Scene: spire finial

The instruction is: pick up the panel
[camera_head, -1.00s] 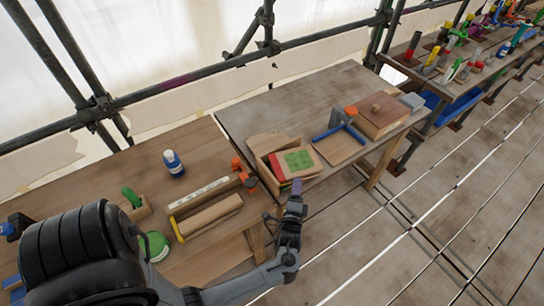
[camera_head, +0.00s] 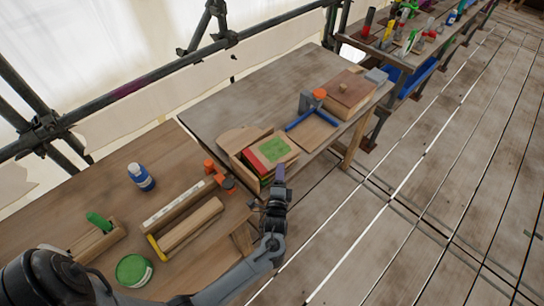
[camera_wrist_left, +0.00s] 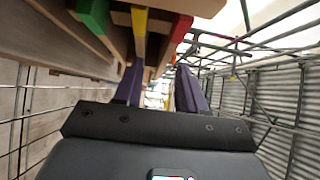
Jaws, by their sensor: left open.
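Coloured panels stand in an open wooden box at the near edge of the second table. A panel with a green patterned face (camera_head: 274,149) and a red panel (camera_head: 256,161) show in the head view. I cannot tell which one the task means. The left wrist view shows green (camera_wrist_left: 94,14), yellow (camera_wrist_left: 139,20) and red (camera_wrist_left: 181,27) panel edges close above the fingers. My left gripper (camera_head: 281,172), with purple fingers, is just off the table edge, beside the box. It is open and empty, and its spread fingers also show in the wrist view (camera_wrist_left: 160,82). My right gripper is out of view.
A blue-edged tray (camera_head: 312,133) and a lidded wooden box (camera_head: 345,93) stand to the right. The left table holds wooden blocks (camera_head: 192,223), a blue bottle (camera_head: 141,177) and a green tin (camera_head: 134,270). Open plank floor lies right of my left arm.

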